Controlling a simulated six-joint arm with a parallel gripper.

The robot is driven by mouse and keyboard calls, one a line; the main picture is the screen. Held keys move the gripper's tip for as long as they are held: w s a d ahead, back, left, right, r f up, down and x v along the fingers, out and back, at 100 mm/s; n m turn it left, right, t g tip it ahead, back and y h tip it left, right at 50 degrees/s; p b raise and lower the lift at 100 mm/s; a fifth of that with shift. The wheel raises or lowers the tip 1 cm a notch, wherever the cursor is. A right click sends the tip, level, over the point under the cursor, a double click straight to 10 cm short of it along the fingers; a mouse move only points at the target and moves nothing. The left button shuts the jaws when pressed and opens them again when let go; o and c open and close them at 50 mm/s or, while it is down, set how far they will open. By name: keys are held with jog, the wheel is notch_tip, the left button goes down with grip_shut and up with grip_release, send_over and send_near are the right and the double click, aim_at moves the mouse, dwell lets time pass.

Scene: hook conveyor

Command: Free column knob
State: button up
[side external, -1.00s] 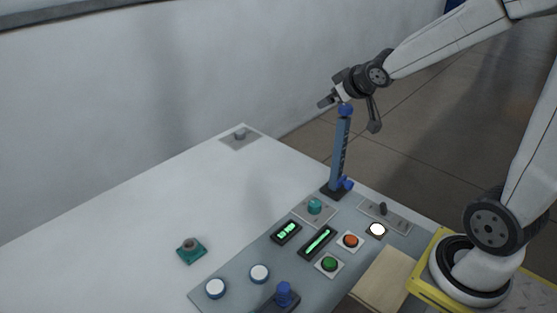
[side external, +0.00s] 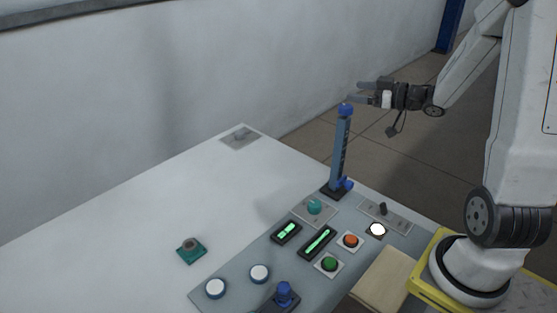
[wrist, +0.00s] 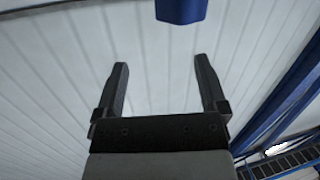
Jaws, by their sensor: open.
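The blue column (side external: 341,150) stands upright on a dark base at the back edge of the panel. A round blue knob (side external: 346,109) sits on its top, and a smaller blue knob (side external: 347,184) is at its foot. My gripper (side external: 359,91) is open and empty, pointing left, a little above and right of the top knob and apart from it in the picture. In the wrist view my two dark fingers (wrist: 162,75) are spread with nothing between them. A blue block-like thing (wrist: 181,10) shows beyond them at the top edge; I cannot tell what it is.
The grey panel holds a teal knob (side external: 314,206), an orange button (side external: 350,241), a green button (side external: 329,264), white buttons (side external: 259,273), lit displays (side external: 317,242) and another blue knob (side external: 283,292). A teal-based button (side external: 191,250) and grey plate (side external: 240,136) are on the white table. Its left is clear.

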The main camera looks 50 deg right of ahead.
jog(key=s+y, duration=0.3)
jog(key=s, duration=0.1)
send_near(341, 105)
jog(key=shift+w+a+f+n+t, duration=0.15)
jog(key=shift+w+a+f+t, duration=0.1)
jog(key=shift+w+f, duration=0.2)
jog(key=shift+w+a+f+n+t, duration=0.15)
jog(key=shift+w+a+f, duration=0.15)
jog(key=shift+w, duration=0.3)
jog(key=shift+w, duration=0.15)
jog(key=shift+x, duration=3.75)
grip_shut()
